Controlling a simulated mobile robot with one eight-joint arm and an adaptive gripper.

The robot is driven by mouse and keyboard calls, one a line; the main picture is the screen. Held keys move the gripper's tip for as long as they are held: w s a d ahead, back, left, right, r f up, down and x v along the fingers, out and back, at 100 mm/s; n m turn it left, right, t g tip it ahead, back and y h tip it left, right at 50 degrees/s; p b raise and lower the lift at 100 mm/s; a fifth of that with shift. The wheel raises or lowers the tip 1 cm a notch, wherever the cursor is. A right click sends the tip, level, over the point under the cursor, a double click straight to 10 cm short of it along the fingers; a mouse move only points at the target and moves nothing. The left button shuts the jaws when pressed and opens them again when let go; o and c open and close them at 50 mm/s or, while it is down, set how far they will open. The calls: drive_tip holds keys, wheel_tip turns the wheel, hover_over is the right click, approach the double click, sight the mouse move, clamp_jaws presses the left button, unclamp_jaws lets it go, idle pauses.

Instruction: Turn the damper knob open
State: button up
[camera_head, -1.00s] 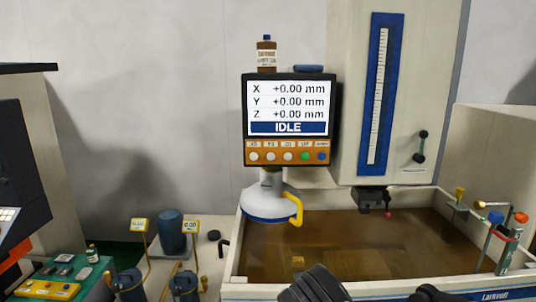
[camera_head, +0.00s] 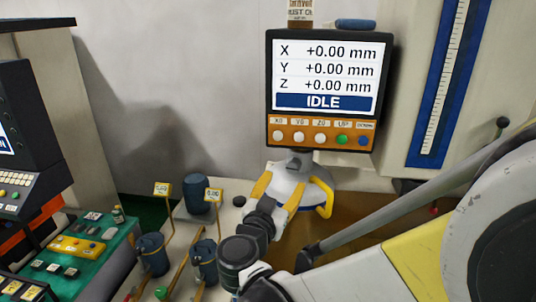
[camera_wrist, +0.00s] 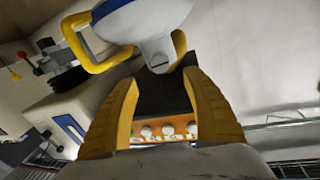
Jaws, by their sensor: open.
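A white dome-shaped hood (camera_head: 290,172) with a yellow loop handle (camera_head: 328,203) hangs below the display console. It also shows in the wrist view, with the white hood (camera_wrist: 150,22) at the top and the yellow handle (camera_wrist: 84,52) at upper left. My gripper (camera_head: 286,180) has its yellow fingers in front of the hood. In the wrist view my gripper (camera_wrist: 160,82) is open, with the hood's narrow grey end just beyond and between the fingertips. Nothing is held. I cannot tell contact. No part is clearly recognisable as the damper knob.
The display console (camera_head: 322,89) reads IDLE, with several round buttons beneath. A brown-filled tank (camera_head: 345,228) lies behind my arm. Blue pots (camera_head: 152,255) with yellow tags stand at lower left. A control panel (camera_head: 22,195) is at far left.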

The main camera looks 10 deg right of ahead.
sight(292, 168)
drive_tip(key=p+x, duration=0.2)
drive_tip(key=x, duration=0.7)
drive_tip(key=shift+w+d+f, duration=0.1)
drive_tip(key=shift+w+d, duration=0.05)
drive_tip(key=shift+w, duration=0.15)
drive_tip(key=shift+s, duration=0.1)
drive_tip(key=c, duration=1.2)
